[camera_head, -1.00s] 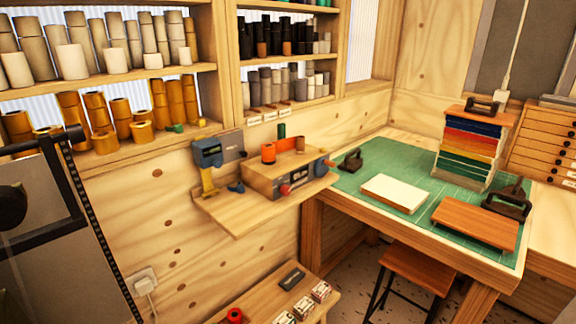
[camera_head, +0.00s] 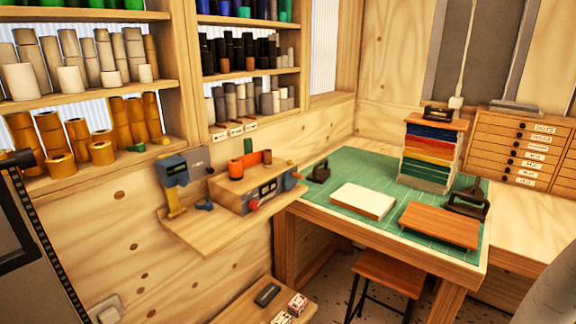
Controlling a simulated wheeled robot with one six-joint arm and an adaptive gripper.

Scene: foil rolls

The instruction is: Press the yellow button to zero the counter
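A wooden box with a grey front panel (camera_head: 262,193) stands on a small wall shelf (camera_head: 205,236). Its front has dark marks like a display and a red knob, too small to read. An orange spool (camera_head: 235,169) and a green upright piece (camera_head: 247,146) are on top of it. A blue-grey device (camera_head: 184,170) with a yellow part (camera_head: 175,203) below stands left of the box. I cannot make out a yellow button or tell which device is the counter. My gripper is not in view.
A workbench with a green mat (camera_head: 348,165) stands to the right, bearing a pale block (camera_head: 363,201), a brown board (camera_head: 439,226) and a colourful stack (camera_head: 430,157). A stool (camera_head: 388,272) is beneath. Roll-filled shelves (camera_head: 70,187) are above left. A grey rounded shape fills the lower right corner.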

